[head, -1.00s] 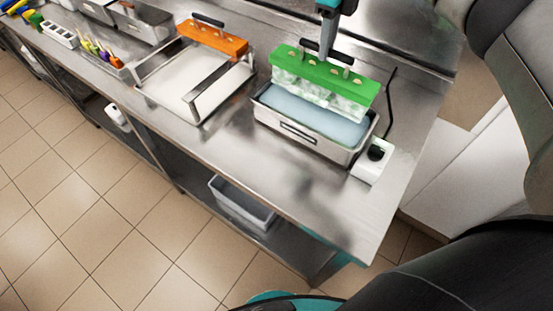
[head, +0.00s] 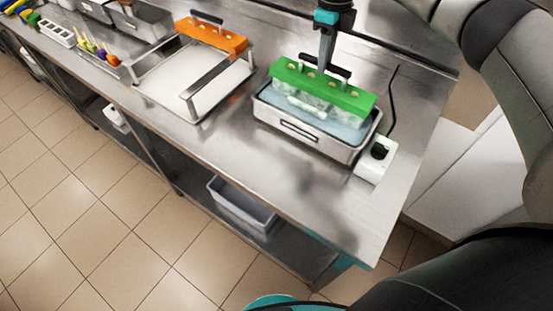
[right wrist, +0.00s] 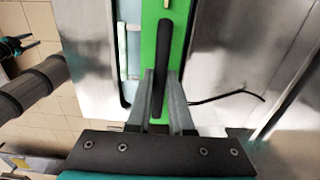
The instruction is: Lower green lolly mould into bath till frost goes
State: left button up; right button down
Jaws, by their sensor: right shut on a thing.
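The green lolly mould (head: 322,88) has a flat green top with a black handle (head: 325,66) and pale, frosty-looking pockets below. My right gripper (head: 326,62) is shut on this handle from above and holds the mould level. The pockets' lower parts are in the pale blue liquid of the steel bath (head: 300,138), and their upper parts show above it. In the right wrist view the fingers (right wrist: 161,98) close on the black handle over the green top (right wrist: 178,55). My left gripper does not show in the head view.
A white control box (head: 375,160) with a black cable stands at the bath's right end. An orange mould (head: 212,35) sits at the back of a framed white tray (head: 190,80) to the left. Bare steel counter lies in front of the bath.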

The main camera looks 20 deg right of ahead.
aim_at(321, 81)
jog(key=shift+f+b, duration=1.25)
jog(key=shift+f, duration=1)
dwell(5.8)
